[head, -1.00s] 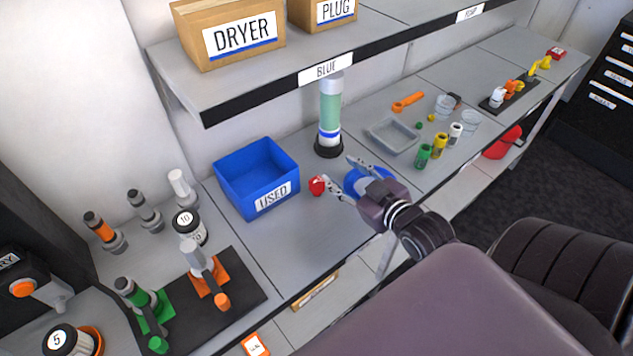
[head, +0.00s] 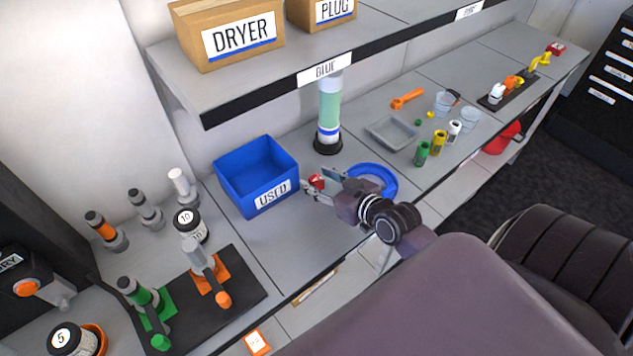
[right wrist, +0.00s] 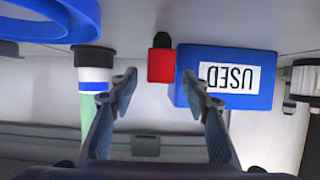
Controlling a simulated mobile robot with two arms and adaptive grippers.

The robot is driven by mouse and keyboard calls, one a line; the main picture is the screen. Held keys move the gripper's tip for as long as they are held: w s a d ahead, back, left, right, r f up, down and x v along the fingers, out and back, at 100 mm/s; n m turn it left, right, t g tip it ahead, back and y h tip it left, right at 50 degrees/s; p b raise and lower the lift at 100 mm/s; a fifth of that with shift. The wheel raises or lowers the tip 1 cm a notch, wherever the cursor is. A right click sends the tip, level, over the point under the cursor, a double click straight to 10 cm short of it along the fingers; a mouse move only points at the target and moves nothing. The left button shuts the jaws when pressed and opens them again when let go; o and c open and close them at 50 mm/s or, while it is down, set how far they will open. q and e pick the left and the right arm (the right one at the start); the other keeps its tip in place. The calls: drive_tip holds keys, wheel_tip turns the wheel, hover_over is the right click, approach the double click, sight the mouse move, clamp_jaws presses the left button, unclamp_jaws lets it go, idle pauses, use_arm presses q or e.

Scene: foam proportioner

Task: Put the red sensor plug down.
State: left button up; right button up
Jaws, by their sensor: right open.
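The red sensor plug (head: 317,181) is on the grey counter, just right of the blue USED bin (head: 255,176). My right gripper (head: 322,184) is open, with its fingers around or just short of the plug and partly hiding it. In the right wrist view the red plug (right wrist: 162,68) with its black end lies in line with the gap between the spread fingertips (right wrist: 160,82). The bin also shows there, close beside the plug (right wrist: 228,77). My left gripper is not in view.
A green-filled column (head: 328,115) stands behind the gripper. A blue ring (head: 385,178) lies right of it. A grey tray (head: 392,133) and small bottles (head: 439,141) are farther right. A shelf (head: 300,75) overhangs the back. The counter in front of the bin is clear.

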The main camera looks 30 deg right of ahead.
sight(316, 178)
drive_tip(key=shift+w+f, duration=0.25)
drive_tip(key=shift+w, duration=0.4)
drive_tip(key=shift+s, duration=0.1)
drive_tip(key=shift+c, duration=0.2)
clamp_jaws()
drive_tip(key=shift+r, duration=0.1)
wheel_tip(316, 178, up, 20)
